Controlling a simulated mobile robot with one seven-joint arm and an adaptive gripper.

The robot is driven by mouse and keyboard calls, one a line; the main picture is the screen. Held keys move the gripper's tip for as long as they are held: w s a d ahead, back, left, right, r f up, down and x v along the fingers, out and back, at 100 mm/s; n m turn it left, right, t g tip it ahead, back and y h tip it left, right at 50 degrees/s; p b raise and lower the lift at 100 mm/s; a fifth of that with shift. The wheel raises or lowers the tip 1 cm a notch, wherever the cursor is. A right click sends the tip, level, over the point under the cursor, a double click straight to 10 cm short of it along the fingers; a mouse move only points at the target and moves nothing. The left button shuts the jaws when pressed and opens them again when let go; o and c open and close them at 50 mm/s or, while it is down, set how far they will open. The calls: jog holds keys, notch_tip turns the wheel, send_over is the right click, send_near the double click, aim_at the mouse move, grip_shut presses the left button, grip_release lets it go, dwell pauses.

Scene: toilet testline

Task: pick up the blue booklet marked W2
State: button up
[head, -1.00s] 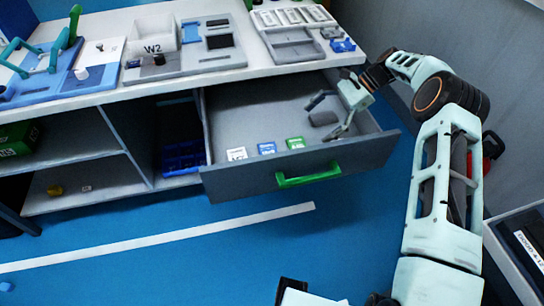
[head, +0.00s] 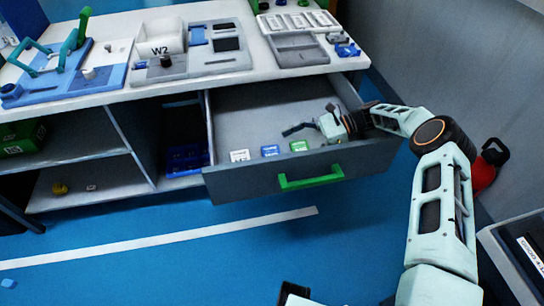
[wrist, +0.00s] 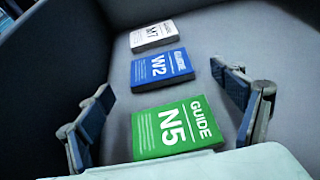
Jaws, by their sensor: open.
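The blue booklet marked W2 (wrist: 161,67) lies flat in the open drawer, between a white booklet (wrist: 154,35) and a green booklet marked N5 (wrist: 174,130). In the head view the blue booklet (head: 270,151) is in the middle of the row near the drawer front. My gripper (head: 306,130) is inside the drawer, to the right of the blue booklet and close to the green one. In the wrist view my gripper (wrist: 165,88) is open and empty, its fingers on either side of the row. The blue booklet is in full view ahead, apart from the fingers.
The drawer front with a green handle (head: 311,177) and the drawer walls bound the space around my gripper. The counter (head: 110,92) overhangs the drawer's back. The drawer floor (head: 250,115) behind the booklets is clear.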

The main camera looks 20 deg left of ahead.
jog(key=x, duration=0.4)
jog(key=shift+s+f, duration=0.1)
jog(key=shift+f, duration=0.05)
jog(key=shift+c, duration=0.5)
jog(key=c, duration=1.1)
jog(key=shift+c, duration=0.2)
